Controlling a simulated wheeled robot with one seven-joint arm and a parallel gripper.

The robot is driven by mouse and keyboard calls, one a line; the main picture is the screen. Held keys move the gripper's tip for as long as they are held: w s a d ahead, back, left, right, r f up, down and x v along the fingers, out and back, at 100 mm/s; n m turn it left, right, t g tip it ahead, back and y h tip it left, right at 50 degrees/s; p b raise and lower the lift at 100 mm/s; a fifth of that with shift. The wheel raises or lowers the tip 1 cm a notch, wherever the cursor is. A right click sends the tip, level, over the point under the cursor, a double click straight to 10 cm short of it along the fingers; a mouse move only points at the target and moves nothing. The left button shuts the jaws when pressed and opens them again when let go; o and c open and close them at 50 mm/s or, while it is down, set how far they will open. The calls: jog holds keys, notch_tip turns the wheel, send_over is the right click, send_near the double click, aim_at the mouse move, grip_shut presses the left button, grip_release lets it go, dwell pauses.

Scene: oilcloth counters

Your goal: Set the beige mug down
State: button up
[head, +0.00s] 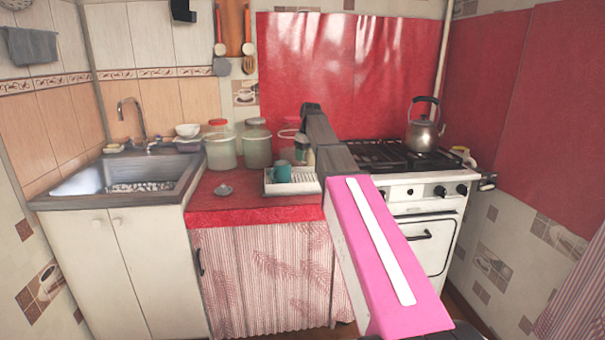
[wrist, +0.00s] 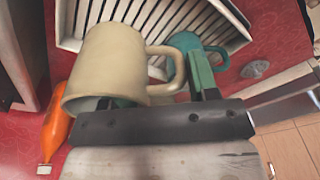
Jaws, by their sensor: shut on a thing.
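The beige mug (wrist: 103,68) is large in the wrist view, its handle toward the right. My gripper (wrist: 162,92) is shut on it; one green-padded finger shows by the handle, and the other is mostly hidden by the mug. The mug appears over the red counter (wrist: 270,38), beside the white slatted dish rack (wrist: 72,43). I cannot tell whether its base touches anything. In the head view my arm largely hides the gripper and the mug, above the back of the red counter (head: 228,205).
A teal mug (head: 281,171) stands at the dish rack (head: 308,188), close to my gripper in the wrist view (wrist: 184,42). An orange bottle (wrist: 58,118) is left of the beige mug. Jars (head: 221,152) stand behind. A small metal lid (head: 224,190) lies on clear counter. The stove (head: 400,190) is right.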

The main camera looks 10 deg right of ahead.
jog(key=shift+f, duration=3.4)
jog(key=shift+f, duration=0.15)
jog(key=o, duration=1.3)
jog(key=shift+c, duration=0.2)
notch_tip(320, 180, up, 12)
jog(key=d, duration=0.1)
jog(key=shift+s+d, duration=0.25)
jog(key=shift+s, duration=0.2)
